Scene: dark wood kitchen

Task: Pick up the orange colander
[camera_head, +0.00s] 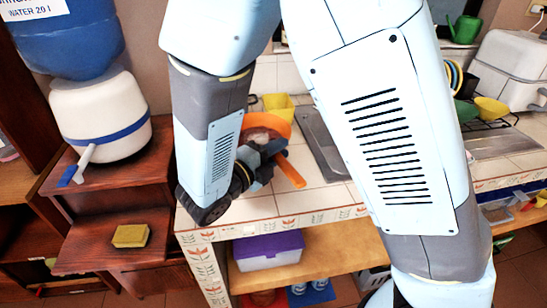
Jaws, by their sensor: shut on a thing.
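The orange colander (279,124) is on or just above the white tiled counter, behind my forearm. Its rim and a handle-like orange part (291,171) show, while its left side is hidden by my arm. My gripper (272,158) is at the colander's near side, shut on it. The fingertips are small and partly hidden. I cannot tell whether the colander touches the counter.
A yellow container (278,103) stands right behind the colander. A metal sink (322,142) is to its right. A white and blue water dispenser (100,115) stands on a wooden cabinet at left. A purple-lidded box (268,247) sits on the shelf below.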

